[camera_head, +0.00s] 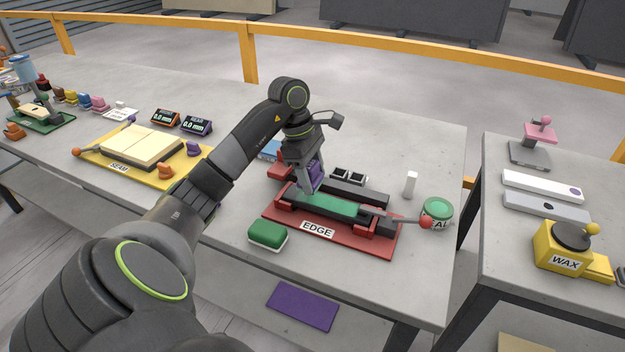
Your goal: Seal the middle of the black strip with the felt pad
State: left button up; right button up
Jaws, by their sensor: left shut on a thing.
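My left gripper (307,186) is over the left part of the red EDGE fixture (345,243), shut on a small purple piece (318,174). I cannot tell whether that piece is the felt pad or whether it touches the work below. A long green piece (330,206) lies along the fixture, just below and right of the fingers. A long black bar (358,193) runs behind it; I cannot tell for certain that this is the black strip. A green block with a white base (267,234) stands left of the fixture. My right gripper is out of view.
A lever with a red knob (426,222) reaches right, close to a green-lidded tin (437,208). A small white block (410,184) stands behind. The yellow SEAM fixture (120,167) is left. A second table right holds a yellow WAX box (562,262).

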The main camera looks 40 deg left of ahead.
aim_at(316, 166)
pick_arm(q)
jog(key=shift+r, duration=1.15)
jog(key=shift+r+p, duration=0.1)
jog(key=shift+p, duration=0.25)
notch_tip(316, 166, up, 3)
jog(key=p, duration=0.2)
jog(key=shift+p, duration=0.3)
jog(key=shift+d, duration=0.1)
